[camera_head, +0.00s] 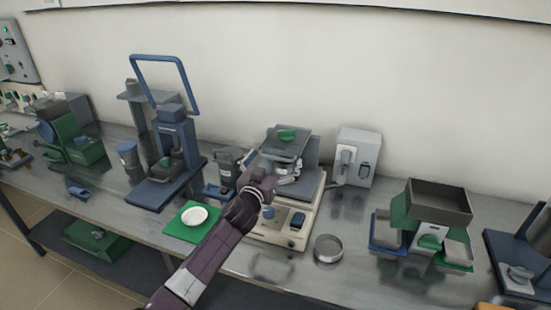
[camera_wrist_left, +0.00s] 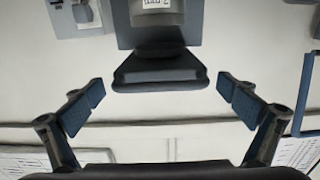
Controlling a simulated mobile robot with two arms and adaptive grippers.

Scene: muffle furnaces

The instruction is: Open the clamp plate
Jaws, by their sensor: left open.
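The clamp plate appears to be the dark, flat plate (camera_head: 287,142) on top of the beige bench device (camera_head: 258,234) at the middle of the bench. My left gripper (camera_head: 268,168) is in front of this plate, over the device, with its arm coming up from the lower edge. In the left wrist view, a dark block with a flat face (camera_wrist_left: 160,72), probably part of that device, lies between and beyond the two fingers. The left gripper (camera_wrist_left: 161,90) is open and empty there. I cannot tell whether it touches the plate. My right gripper is not in view.
A white dish (camera_head: 194,215) on a green mat (camera_head: 180,232) is left of the arm. A metal ring (camera_head: 328,249) is right of the device. A blue-framed press (camera_head: 175,140) is left. Bare bench (camera_head: 345,285) lies in front right.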

